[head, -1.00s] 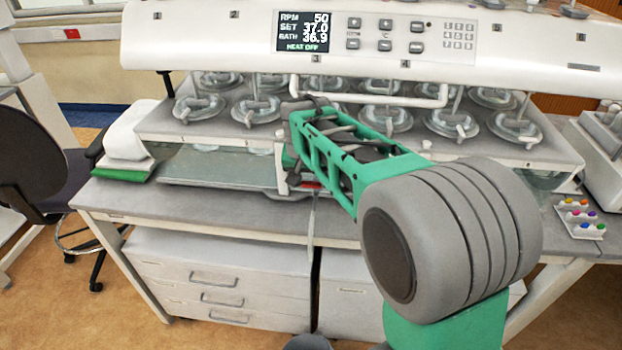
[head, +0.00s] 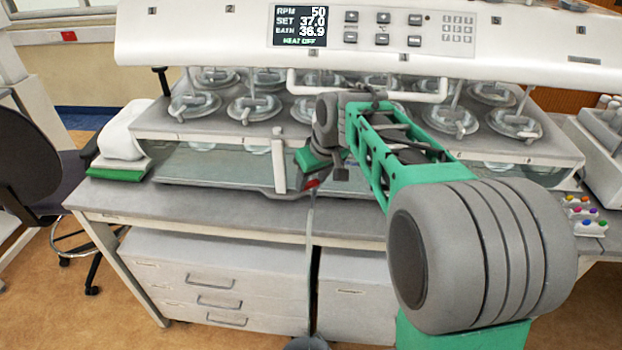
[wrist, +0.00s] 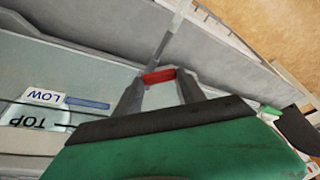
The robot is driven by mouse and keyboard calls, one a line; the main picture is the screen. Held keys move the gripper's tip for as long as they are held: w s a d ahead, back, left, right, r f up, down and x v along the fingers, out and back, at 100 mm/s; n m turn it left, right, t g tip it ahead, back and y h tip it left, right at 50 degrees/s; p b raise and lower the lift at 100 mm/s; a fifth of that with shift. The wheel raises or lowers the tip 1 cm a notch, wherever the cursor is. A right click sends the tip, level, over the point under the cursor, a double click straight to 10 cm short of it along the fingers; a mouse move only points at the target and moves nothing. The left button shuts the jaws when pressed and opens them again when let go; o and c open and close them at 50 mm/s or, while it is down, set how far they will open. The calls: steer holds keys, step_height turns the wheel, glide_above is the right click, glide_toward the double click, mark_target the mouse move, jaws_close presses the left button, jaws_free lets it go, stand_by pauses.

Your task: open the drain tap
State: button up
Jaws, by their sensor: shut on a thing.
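The drain tap's red handle (head: 312,184) is at the front lower edge of the water bath, just above the bench's front edge. It also shows in the wrist view (wrist: 158,76), between my two grey fingertips. My gripper (wrist: 160,80) is shut on this red handle. In the head view my gripper (head: 317,178) reaches down to the tap from the right and partly covers it. The tap's body is mostly hidden. A grey drain hose (head: 312,225) hangs from the tap down the bench front.
The water bath (head: 225,168) stands on the bench (head: 120,203) beneath a white stirrer head (head: 200,40) with several covered vessels. A chair (head: 28,150) is at the left. Drawers (head: 215,280) are below. Coloured items (head: 585,215) lie at the right.

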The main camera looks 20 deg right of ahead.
steer(key=shift+d+n+y, duration=0.15)
steer(key=shift+n+y, duration=0.15)
steer(key=shift+n, duration=0.5)
steer(key=o, duration=1.4)
steer(key=shift+c, duration=0.2)
steer(key=shift+s, duration=0.1)
steer(key=v, duration=0.7)
steer(key=shift+r, duration=0.35)
steer(key=shift+s, duration=0.1)
